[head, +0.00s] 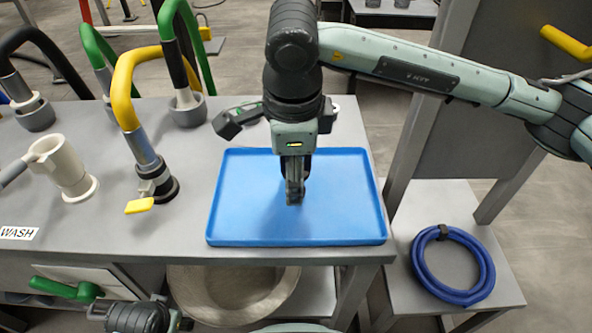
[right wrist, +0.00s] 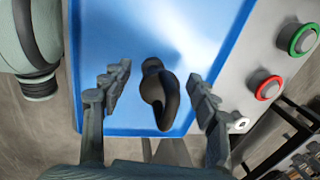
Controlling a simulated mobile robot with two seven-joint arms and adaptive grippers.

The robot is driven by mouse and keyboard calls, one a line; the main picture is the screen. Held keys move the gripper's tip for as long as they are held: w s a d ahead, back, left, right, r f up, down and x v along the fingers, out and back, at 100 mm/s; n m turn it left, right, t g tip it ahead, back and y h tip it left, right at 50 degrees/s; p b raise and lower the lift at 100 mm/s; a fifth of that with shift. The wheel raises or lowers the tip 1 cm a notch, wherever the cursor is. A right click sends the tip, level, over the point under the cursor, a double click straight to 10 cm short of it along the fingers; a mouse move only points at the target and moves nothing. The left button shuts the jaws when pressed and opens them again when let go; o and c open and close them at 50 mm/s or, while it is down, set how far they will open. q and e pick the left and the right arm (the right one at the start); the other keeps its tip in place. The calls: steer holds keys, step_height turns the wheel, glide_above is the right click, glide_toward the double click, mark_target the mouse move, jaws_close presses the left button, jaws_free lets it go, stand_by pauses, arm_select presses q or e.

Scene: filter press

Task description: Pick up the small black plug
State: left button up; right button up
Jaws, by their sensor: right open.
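The small black plug (right wrist: 160,95) lies on the blue tray (right wrist: 105,115) in the right wrist view. It has a narrow end and a wider, curved, hooked body. My right gripper (head: 295,192) points down over the middle of the blue tray (head: 232,225) in the head view. In the right wrist view my right gripper (right wrist: 158,80) is open, with one finger on each side of the plug and a visible gap to both. In the head view I cannot make out the plug, as the gripper hides that spot.
The tray sits at the right end of a grey bench (head: 110,215). Yellow-hosed (head: 123,90) and green-hosed fittings and a cream fitting (head: 65,168) stand left of it. A blue coiled hose (head: 485,265) lies on a lower shelf. A metal basin (head: 230,290) is below the bench.

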steer(key=c, duration=1.3)
steer(key=shift+o, duration=0.2)
steer(key=shift+r, duration=0.15)
